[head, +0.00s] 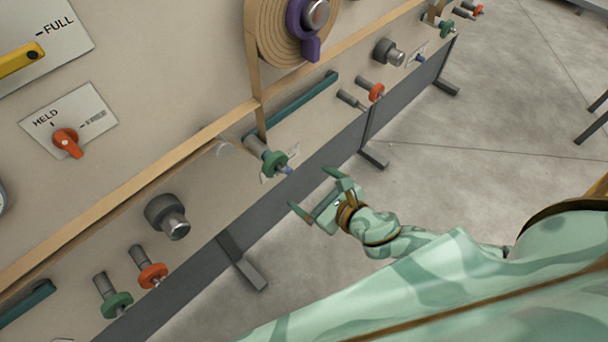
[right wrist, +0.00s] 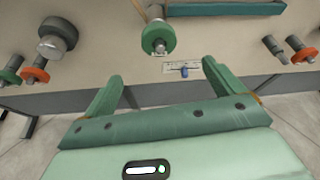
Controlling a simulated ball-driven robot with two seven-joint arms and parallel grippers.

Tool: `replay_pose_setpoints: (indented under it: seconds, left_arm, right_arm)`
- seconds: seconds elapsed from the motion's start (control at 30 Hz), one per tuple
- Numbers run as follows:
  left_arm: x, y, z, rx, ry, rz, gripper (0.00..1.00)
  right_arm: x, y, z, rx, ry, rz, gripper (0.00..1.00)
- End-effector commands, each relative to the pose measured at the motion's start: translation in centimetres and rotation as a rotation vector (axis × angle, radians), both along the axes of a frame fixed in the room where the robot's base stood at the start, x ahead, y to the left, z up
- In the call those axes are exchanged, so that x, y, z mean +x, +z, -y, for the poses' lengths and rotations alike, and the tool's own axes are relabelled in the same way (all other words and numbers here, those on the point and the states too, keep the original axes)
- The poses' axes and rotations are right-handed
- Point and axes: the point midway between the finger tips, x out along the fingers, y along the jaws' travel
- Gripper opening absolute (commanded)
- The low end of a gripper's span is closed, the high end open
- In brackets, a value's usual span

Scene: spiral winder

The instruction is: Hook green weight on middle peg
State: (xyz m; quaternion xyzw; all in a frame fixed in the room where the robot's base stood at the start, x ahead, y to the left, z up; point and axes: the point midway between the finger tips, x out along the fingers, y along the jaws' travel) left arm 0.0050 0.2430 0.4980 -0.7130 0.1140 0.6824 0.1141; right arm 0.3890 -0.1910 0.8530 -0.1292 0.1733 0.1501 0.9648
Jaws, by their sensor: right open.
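A green ring-shaped weight (head: 275,162) sits around a grey peg (head: 256,145) at the lower end of a hanging tan strip, in the middle of the panel. In the right wrist view this green weight (right wrist: 158,40) is straight ahead, beyond the fingers. My right gripper (head: 310,189) is open and empty, in front of the panel and a little to the right of and below that weight, apart from it. Its two green fingers (right wrist: 160,80) frame the lower panel in the wrist view. Other green weights sit on pegs at lower left (head: 118,304) and far right (head: 446,29). My left gripper is not in view.
A bare grey peg (head: 349,98) stands beside an orange weight (head: 376,92) on its peg. Another orange weight (head: 152,275) is at lower left. Dark knobs (head: 168,217) stick out of the panel. A blue pointer (right wrist: 184,70) is below the middle weight. Floor in front is clear.

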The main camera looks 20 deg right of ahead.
Motion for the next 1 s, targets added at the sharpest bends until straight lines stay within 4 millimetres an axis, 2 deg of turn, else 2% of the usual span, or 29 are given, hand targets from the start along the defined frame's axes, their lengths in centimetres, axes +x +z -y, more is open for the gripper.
replay_pose_setpoints:
  seconds: [0.17,0.33,0.6,0.8,1.0]
  left_arm:
    - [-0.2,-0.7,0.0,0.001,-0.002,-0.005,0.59]
    - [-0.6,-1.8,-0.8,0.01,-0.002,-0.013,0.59]
    - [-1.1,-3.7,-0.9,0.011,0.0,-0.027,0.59]
    - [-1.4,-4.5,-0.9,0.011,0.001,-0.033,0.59]
    - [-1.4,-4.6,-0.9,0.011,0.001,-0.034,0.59]
  right_arm:
    - [2.3,-1.1,-0.7,-0.001,0.001,0.001,0.93]
    - [5.8,-2.8,-1.6,0.001,-0.001,-0.001,0.93]
    - [11.2,-5.1,-3.1,0.003,-0.001,-0.003,0.93]
    - [13.6,-6.0,-3.8,0.004,0.0,-0.004,0.93]
    - [14.3,-6.1,-4.0,0.003,0.0,-0.002,0.93]
